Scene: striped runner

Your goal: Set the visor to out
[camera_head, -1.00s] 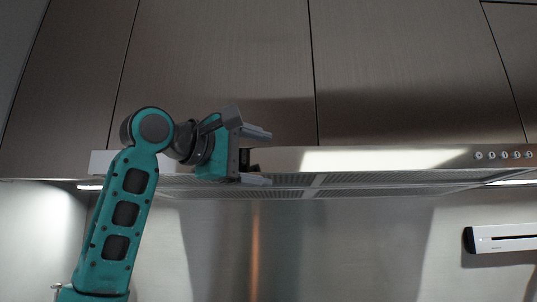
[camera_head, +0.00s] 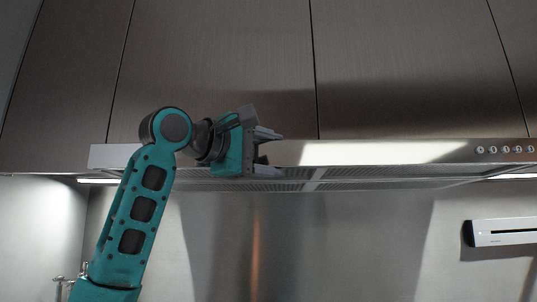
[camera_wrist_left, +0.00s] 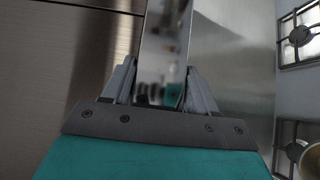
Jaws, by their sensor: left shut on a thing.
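The visor (camera_head: 385,152) is the long brushed-metal front strip of the range hood below the cabinets. It also shows in the left wrist view (camera_wrist_left: 165,45) as a shiny strip running up between the fingers. My left gripper (camera_head: 268,152) is at the visor's left part, one finger above and one below its edge. It is shut on the visor, with a finger against each side in the left wrist view (camera_wrist_left: 160,85). How far the visor stands out is hard to tell. My right gripper is not in view.
Dark cabinet doors (camera_head: 220,60) rise just above the hood. Grey filter grilles (camera_head: 375,172) lie under it and round buttons (camera_head: 505,150) sit at its right end. A white wall-mounted device (camera_head: 503,232) is at the lower right. The left wrist view shows a hob (camera_wrist_left: 298,35).

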